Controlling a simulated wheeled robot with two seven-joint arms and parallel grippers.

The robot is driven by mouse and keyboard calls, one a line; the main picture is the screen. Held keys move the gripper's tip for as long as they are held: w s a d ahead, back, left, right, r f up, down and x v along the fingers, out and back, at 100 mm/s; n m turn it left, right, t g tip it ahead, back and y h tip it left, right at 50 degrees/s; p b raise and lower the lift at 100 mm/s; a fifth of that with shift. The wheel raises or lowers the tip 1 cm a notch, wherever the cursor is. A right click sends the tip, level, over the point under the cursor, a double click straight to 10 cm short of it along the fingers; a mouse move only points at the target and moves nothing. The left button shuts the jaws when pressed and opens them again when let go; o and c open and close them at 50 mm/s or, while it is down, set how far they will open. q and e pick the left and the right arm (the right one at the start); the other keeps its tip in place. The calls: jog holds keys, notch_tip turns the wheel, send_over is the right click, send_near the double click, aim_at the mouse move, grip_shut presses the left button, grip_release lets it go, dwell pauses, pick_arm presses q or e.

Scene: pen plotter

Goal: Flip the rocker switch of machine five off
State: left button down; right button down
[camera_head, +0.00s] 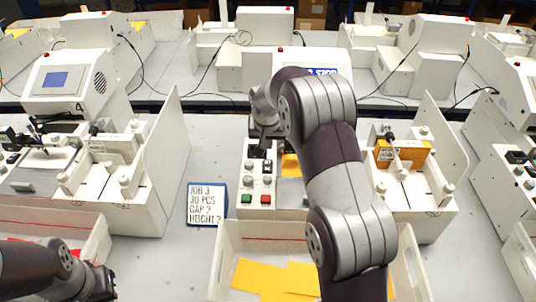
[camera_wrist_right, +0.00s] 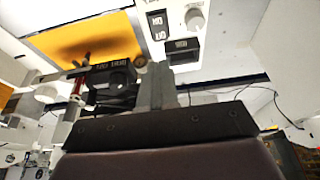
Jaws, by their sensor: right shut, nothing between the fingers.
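The middle machine's control panel (camera_head: 257,187) has knobs, small dark switches, a green button (camera_head: 246,198) and a red button (camera_head: 266,199). My right arm covers much of this machine, and I cannot read its number. My right gripper (camera_head: 261,152) is shut and empty over the panel's upper part. In the right wrist view, the closed fingers (camera_wrist_right: 160,82) are close to a black block (camera_wrist_right: 182,50). A black rocker switch (camera_wrist_right: 158,24) marked ON and OFF lies beyond them; I cannot tell its tilt. My left gripper (camera_head: 102,284) is low at the left, its jaws unclear.
A machine marked 4 (camera_head: 68,85) stands at the left. A job card (camera_head: 206,204) lies beside the middle panel. A white bin (camera_head: 228,255) with yellow sheets (camera_head: 262,278) stands in front. Another white machine (camera_head: 507,120) is at the right. Cables cross the back tables.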

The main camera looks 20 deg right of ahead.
aim_at(268, 161)
jog(key=p+x, duration=0.1)
jog(key=x, duration=0.2)
jog(key=p+x, duration=0.1)
jog(key=x, duration=0.3)
jog(key=shift+s+f, duration=0.15)
jog(key=shift+f, duration=0.25)
jog(key=shift+f+p, duration=0.3)
jog(key=shift+f, duration=0.35)
